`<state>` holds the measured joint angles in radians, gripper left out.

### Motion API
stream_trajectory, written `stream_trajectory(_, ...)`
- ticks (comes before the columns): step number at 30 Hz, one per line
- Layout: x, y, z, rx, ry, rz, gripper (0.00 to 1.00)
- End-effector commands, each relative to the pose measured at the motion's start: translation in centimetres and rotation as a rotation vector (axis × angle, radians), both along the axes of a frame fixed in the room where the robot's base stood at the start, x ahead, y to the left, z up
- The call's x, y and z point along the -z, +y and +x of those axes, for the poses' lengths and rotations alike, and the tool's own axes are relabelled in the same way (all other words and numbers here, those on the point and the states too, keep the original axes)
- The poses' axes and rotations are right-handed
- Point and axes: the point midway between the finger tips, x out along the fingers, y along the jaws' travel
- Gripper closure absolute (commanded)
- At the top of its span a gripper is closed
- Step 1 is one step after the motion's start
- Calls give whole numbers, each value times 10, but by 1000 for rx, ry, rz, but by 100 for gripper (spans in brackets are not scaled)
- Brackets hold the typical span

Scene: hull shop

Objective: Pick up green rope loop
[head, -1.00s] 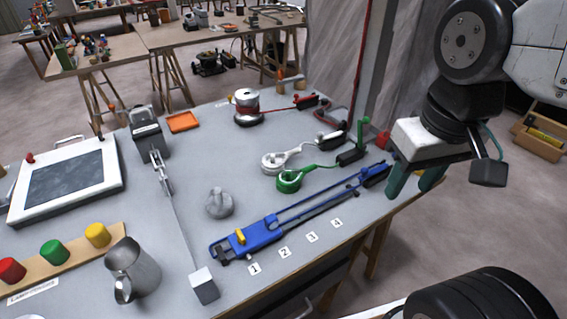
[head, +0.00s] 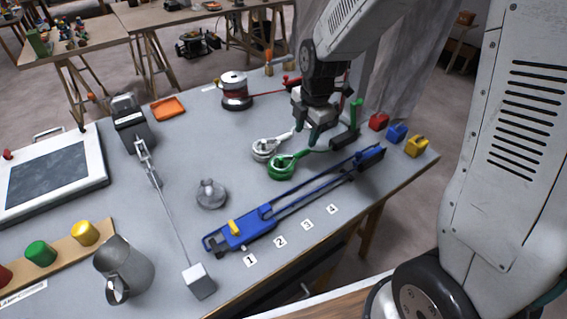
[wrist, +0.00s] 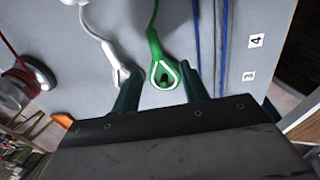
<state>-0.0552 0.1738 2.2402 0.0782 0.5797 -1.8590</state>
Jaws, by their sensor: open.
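The green rope loop (head: 280,170) lies on the grey bench, its rope running right to a dark block with a green lever (head: 357,108). In the wrist view the loop (wrist: 154,70) has a pale inner rim. My gripper (head: 307,143) is open and empty, just behind and to the right of the loop in the head view. In the wrist view my gripper's two dark green fingers (wrist: 160,72) appear on either side of the loop; the height gap is hard to judge.
A white rope loop (head: 263,151) lies just behind the green one, its eye close to my left finger in the wrist view. A long blue tool (head: 245,233) lies in front, beside number tags. Red, blue and yellow blocks (head: 397,132) stand right. A red-and-silver reel (head: 236,90) stands behind.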

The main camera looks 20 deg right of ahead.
Motion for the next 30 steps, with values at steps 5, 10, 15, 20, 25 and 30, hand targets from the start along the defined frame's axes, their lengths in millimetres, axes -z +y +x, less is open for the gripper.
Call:
stream_trajectory(5,19,2,7,-55,-1,-8,56)
stream_trajectory(10,38,3,11,-55,-2,-8,56)
stream_trajectory(15,62,4,16,-55,1,-8,56)
stream_trajectory(20,80,5,20,-53,-2,-6,56)
stream_trajectory(25,85,5,21,-53,-4,-6,56)
stream_trajectory(30,84,5,21,-53,-4,-6,67)
